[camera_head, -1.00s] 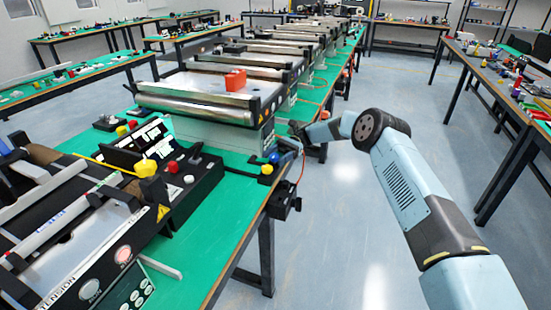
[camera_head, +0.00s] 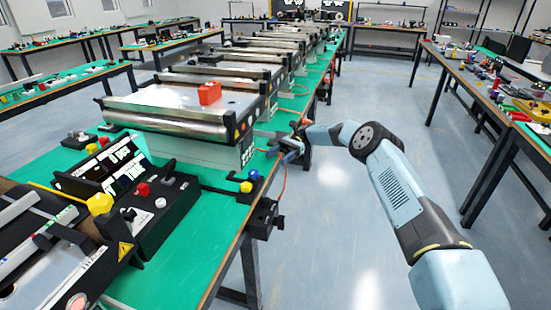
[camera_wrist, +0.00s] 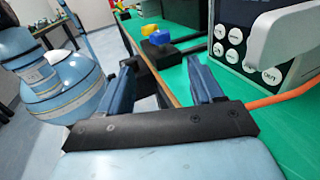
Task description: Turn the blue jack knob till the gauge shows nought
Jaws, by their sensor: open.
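A small blue knob (camera_head: 254,174) sits beside a yellow knob (camera_head: 246,187) on a black fitting at the right edge of the green bench. In the wrist view the blue knob (camera_wrist: 154,28) stands beyond the fingertips, with the yellow knob (camera_wrist: 159,38) close to it. My gripper (camera_head: 290,147) is farther along the bench edge than the knob, apart from it. The wrist view shows my gripper (camera_wrist: 162,63) open, with nothing between its fingers. A black console display (camera_head: 118,165) shows white characters too small to read surely; which gauge belongs to the knob is unclear.
A console with a large yellow knob (camera_head: 100,203) stands at the near left. A black box (camera_head: 263,218) hangs at the bench edge. An orange cable (camera_wrist: 285,94) lies near my right finger. The aisle floor is clear.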

